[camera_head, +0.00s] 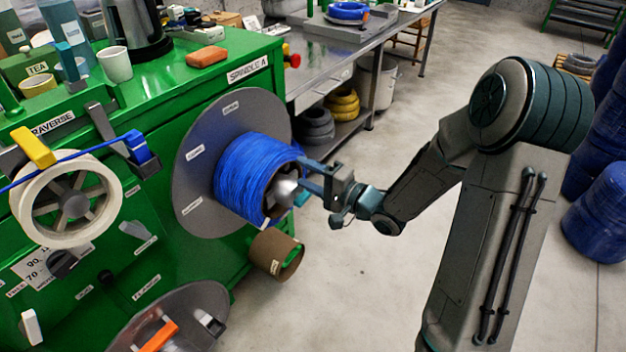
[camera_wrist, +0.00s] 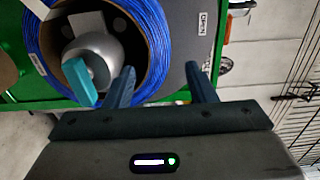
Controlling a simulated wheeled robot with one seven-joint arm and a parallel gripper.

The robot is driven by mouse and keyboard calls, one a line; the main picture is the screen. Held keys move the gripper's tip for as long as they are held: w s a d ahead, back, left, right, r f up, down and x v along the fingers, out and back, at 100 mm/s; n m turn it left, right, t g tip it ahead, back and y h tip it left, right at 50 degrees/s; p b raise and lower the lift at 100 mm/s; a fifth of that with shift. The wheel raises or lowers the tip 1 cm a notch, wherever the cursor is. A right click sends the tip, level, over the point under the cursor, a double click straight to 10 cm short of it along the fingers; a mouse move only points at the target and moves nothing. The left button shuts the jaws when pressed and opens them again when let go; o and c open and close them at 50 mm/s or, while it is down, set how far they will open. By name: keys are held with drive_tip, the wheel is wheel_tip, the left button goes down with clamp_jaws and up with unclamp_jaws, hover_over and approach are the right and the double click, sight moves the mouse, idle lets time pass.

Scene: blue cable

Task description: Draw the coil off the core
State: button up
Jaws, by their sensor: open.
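The blue coil (camera_head: 246,180) is wound around a core on the spindle, in front of a round grey flange (camera_head: 202,165). In the wrist view the coil (camera_wrist: 172,45) rings the brown core (camera_wrist: 148,40). A silver hub (camera_wrist: 92,52) with a teal lever (camera_wrist: 80,82) fills the core's middle. My gripper (camera_head: 308,178) is open and empty at the coil's right, outer end. In the wrist view my gripper (camera_wrist: 160,72) has its left finger over the core's opening and its right finger over the flange, outside the coil. I cannot tell whether either finger touches the coil.
A white spoked wheel (camera_head: 65,200) carries the blue cable at the left. A brown tube (camera_head: 275,255) sits below the coil. A lower grey disc (camera_head: 185,310) has an orange lever. The green cabinet (camera_head: 250,95) stands behind. Floor (camera_head: 330,300) is clear between cabinet and arm.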

sight(280, 158)
drive_tip(key=b+x, duration=0.1)
drive_tip(key=x, duration=0.6)
drive_tip(key=shift+a, duration=0.1)
drive_tip(key=shift+x, duration=1.3)
drive_tip(key=shift+w, duration=0.1)
clamp_jaws()
drive_tip(key=shift+r, duration=0.1)
drive_tip(key=shift+r, duration=0.15)
drive_tip(key=shift+r+p, duration=0.35)
drive_tip(key=shift+p, duration=0.4)
drive_tip(key=shift+p+v, duration=0.55)
drive_tip(key=shift+v, duration=0.6)
idle(1.1)
